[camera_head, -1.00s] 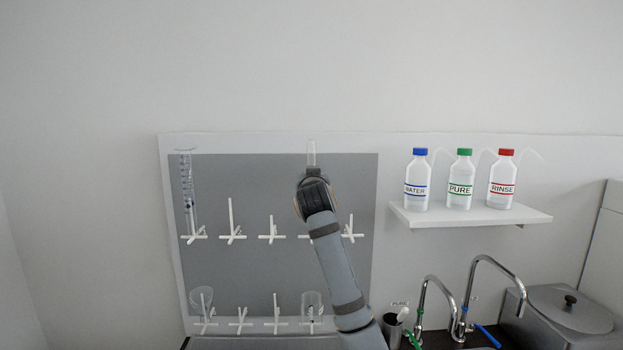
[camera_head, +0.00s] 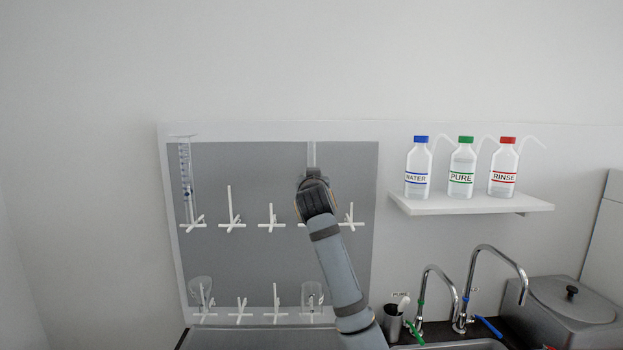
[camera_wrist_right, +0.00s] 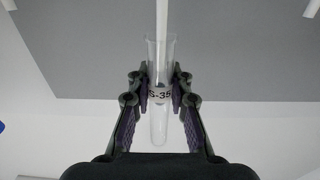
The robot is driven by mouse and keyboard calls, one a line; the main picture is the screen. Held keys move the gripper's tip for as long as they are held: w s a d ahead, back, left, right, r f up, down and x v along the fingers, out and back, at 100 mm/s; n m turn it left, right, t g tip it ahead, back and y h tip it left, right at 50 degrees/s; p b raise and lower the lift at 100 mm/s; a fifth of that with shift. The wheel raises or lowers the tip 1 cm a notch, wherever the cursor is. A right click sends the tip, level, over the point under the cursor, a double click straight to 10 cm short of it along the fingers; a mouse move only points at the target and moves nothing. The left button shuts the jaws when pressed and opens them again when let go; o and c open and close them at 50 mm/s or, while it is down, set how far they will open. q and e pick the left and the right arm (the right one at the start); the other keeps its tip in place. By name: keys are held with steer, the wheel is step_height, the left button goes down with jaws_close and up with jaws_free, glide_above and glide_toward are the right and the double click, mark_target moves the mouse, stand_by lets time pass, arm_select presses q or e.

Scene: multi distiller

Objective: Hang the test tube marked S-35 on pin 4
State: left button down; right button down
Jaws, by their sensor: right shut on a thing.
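The clear test tube (camera_wrist_right: 158,120) marked S-35 is between the two fingers of my right gripper (camera_wrist_right: 159,95), which is shut on it. Its open end points to the top of the right wrist view and its rounded end toward my palm. A white pin (camera_wrist_right: 162,18) lines up with the open end and overlaps the tube; I cannot tell whether it is inside. In the head view the tube (camera_head: 311,155) stands above my right gripper (camera_head: 313,178), in front of the pegboard (camera_head: 250,165). My gripper hides part of the upper pin row. My left gripper is out of view.
A graduated cylinder (camera_head: 186,165) hangs at the upper left, and beakers (camera_head: 201,288) (camera_head: 312,291) hang on the lower row. Neighbouring white pins (camera_head: 271,216) (camera_head: 350,216) flank my gripper. A shelf (camera_head: 470,204) with three bottles is right of the board.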

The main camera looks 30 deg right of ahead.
steer(key=shift+f+b, duration=2.75)
steer(key=shift+f, duration=1.2)
steer(key=c, duration=1.1)
jaws_free()
steer(key=shift+c, duration=0.2)
steer(key=v, duration=1.2)
